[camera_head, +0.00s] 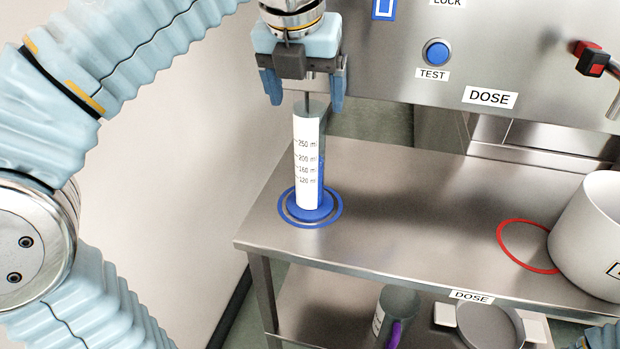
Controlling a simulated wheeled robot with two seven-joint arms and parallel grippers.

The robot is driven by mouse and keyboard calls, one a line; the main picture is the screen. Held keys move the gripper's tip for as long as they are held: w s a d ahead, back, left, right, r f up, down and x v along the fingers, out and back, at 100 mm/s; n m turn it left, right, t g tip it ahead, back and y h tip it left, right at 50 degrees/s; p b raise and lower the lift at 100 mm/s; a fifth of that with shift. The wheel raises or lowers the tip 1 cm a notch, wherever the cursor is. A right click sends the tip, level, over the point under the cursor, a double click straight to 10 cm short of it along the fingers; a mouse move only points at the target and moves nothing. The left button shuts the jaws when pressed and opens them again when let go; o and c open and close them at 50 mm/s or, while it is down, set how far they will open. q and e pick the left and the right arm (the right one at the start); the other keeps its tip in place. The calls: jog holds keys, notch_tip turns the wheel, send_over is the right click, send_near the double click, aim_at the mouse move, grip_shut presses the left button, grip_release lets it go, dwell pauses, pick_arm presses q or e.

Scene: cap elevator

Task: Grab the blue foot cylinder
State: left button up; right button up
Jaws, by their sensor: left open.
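The blue foot cylinder (308,165) stands upright on the steel table, inside a blue ring mark (337,214). It is a clear measuring cylinder with a white graduated label, a blue round foot, and blue showing along its lower right side. My left gripper (306,92) hangs above it, pointing down, with its two blue fingers apart on either side of the cylinder's top. The fingers look open, and I cannot tell exactly how close they are to the rim. My right gripper is not in view.
The steel table (400,215) has free room in its middle. The lower shelf holds a purple-handled vessel (397,308) and a scale (490,325). A panel with a blue TEST button (437,52) rises behind.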

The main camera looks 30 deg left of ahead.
aim_at(308, 107)
pick_arm(q)
jog(key=x, duration=0.3)
jog(key=shift+f, duration=0.2)
grip_shut()
